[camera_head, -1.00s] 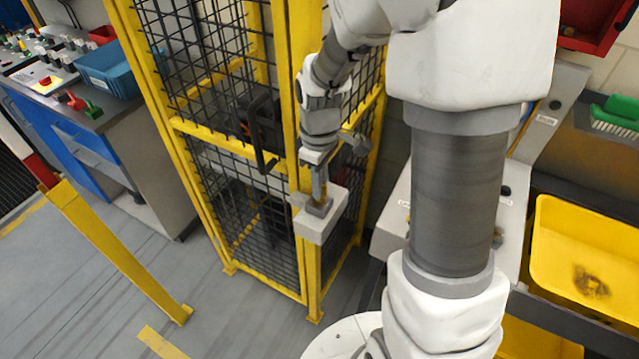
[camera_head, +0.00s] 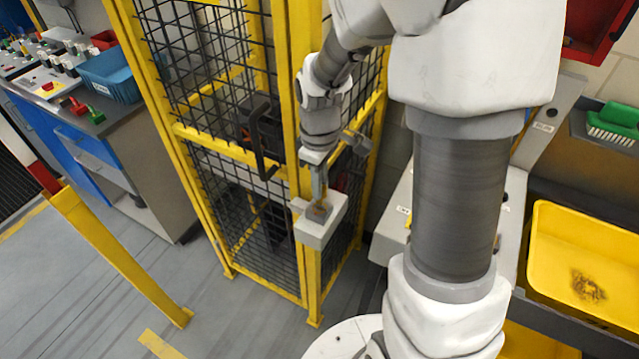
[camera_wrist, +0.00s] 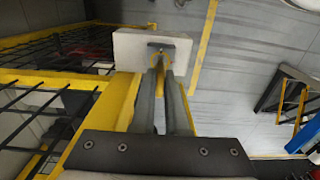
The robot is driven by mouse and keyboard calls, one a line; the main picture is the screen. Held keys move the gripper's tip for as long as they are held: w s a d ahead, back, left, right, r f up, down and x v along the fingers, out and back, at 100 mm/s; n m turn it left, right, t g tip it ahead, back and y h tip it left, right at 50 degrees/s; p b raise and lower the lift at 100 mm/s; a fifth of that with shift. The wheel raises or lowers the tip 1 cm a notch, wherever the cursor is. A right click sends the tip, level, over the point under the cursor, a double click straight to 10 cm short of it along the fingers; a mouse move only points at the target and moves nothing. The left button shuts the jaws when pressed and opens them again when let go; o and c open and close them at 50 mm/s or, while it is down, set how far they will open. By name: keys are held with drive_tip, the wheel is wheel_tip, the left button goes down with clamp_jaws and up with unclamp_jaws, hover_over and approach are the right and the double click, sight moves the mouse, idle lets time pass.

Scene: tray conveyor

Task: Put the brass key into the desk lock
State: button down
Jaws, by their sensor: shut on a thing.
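My gripper (camera_head: 319,203) reaches down to a white box (camera_head: 333,224) on the yellow corner post of a mesh cage. Its fingertips (camera_wrist: 162,72) are close together at the box in the wrist view. A small brass-coloured piece, seemingly the brass key (camera_wrist: 159,76), shows between them; the fingers hide most of it. A grey fitting with a dark slot lies on the white box (camera_wrist: 125,50) just beyond the fingertips. I cannot tell whether the key is in that fitting or only touching it. I cannot make out the desk lock for sure in either view.
The mesh cage's yellow post (camera_head: 306,262) stands right beside my gripper, with a black handle (camera_head: 262,150) on its front. A control desk with a blue bin (camera_head: 110,75) is at left. A yellow tray (camera_head: 585,255) is at right. Floor at left is open beyond a yellow barrier (camera_head: 120,255).

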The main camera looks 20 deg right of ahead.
drive_tip(key=shift+r+p, duration=1.55)
drive_tip(key=shift+r, duration=0.5)
